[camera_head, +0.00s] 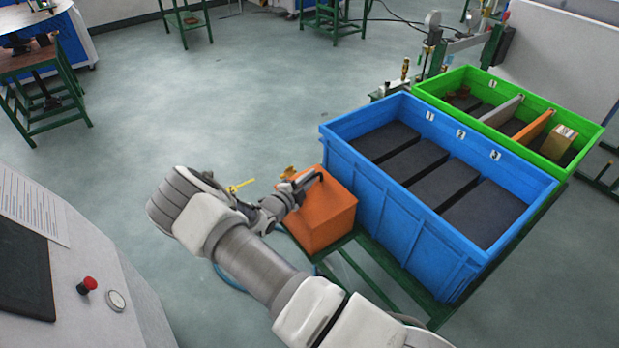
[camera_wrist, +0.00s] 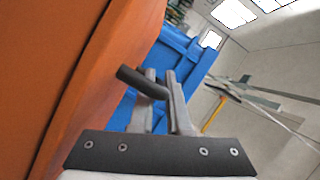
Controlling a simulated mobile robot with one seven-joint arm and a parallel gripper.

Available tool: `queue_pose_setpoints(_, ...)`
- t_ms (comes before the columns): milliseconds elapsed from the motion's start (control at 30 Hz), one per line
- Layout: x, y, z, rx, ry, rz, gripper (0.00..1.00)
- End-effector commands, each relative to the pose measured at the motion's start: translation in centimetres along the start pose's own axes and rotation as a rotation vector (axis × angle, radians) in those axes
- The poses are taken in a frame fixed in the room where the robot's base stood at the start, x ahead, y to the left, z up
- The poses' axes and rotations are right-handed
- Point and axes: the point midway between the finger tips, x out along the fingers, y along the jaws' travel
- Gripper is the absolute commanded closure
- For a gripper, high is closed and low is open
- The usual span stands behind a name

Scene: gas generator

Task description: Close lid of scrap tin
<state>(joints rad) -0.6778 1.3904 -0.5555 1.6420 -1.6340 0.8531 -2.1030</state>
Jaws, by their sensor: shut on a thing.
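The scrap tin (camera_head: 325,222) is an orange box next to the blue crate, on the green stand. Its orange lid (camera_head: 334,197) lies over the top in the head view; I cannot tell whether a small gap is left under it. My gripper (camera_head: 301,188) is at the tin's top, shut on the dark lid handle (camera_head: 313,179). In the wrist view my gripper (camera_wrist: 160,85) has its two fingers at the dark handle bar (camera_wrist: 136,79). The orange surface of the tin (camera_wrist: 60,70) fills the left there, with a dark seam running along it.
The blue crate (camera_head: 372,205) with dark compartments stands right beside the tin. A green crate (camera_head: 590,140) with dividers is behind it. A grey console (camera_head: 75,320) with a red button (camera_head: 87,285) is at lower left. The floor to the left is open.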

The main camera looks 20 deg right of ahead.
Motion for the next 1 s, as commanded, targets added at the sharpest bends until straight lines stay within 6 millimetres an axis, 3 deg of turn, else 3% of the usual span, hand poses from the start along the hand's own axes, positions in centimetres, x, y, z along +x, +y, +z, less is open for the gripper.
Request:
queue_pose_setpoints(267,0.0,0.2,0.0,-0.001,-0.001,0.004,1.00)
queue_pose_setpoints(300,0.0,0.3,0.0,-0.001,-0.001,0.004,0.83)
queue_pose_setpoints(467,0.0,0.2,0.0,-0.001,-0.001,0.004,0.55)
queue_pose_setpoints(800,-0.3,0.2,0.0,-0.001,-0.001,0.003,0.55)
queue_pose_setpoints(1000,-3.1,0.2,0.1,-0.001,-0.004,0.003,0.55)
